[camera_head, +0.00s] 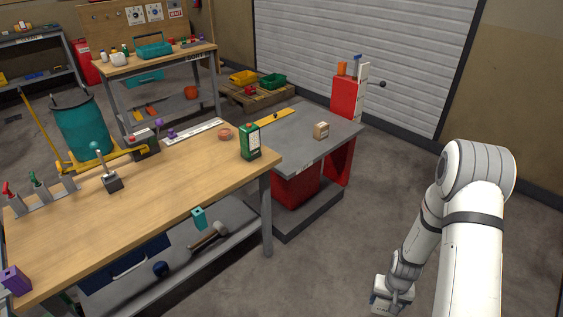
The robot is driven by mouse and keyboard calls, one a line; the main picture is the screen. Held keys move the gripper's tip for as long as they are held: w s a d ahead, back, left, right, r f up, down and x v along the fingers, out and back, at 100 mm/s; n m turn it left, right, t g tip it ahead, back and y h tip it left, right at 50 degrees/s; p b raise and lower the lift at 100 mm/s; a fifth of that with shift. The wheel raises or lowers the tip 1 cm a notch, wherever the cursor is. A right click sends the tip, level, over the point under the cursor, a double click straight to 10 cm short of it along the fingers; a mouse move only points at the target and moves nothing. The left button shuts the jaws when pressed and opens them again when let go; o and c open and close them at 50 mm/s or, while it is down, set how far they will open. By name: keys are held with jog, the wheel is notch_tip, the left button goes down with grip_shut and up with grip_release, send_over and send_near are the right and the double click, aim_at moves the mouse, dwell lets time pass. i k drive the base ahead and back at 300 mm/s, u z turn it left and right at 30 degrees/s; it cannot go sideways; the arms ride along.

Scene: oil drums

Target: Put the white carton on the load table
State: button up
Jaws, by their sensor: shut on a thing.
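My gripper (394,297) is at the bottom of the picture, at the lower end of my white arm, low over the floor. It is small and partly hidden by my wrist. It is shut on a small pale boxy thing, which looks like the white carton (380,307); its lower part is hard to make out. The grey-topped table (278,149) with red supports and a label on its front edge, which seems to be the load table, stands left of and beyond my gripper, well apart from it. I cannot read the label.
A small tan box (321,131) and a yellow strip (273,117) lie on the grey top. A red cabinet (346,98) stands at its far end. A wooden workbench (190,183) with a green can (250,142) fills the left. Floor between table and arm is clear.

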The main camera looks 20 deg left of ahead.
aim_at(145, 192)
jog(key=z, duration=1.7)
jog(key=i, duration=0.1)
jog(key=u, duration=3.3)
jog(key=i, duration=0.15)
jog(key=u, duration=0.8)
jog(key=i, duration=0.9)
jog(key=z, duration=0.2)
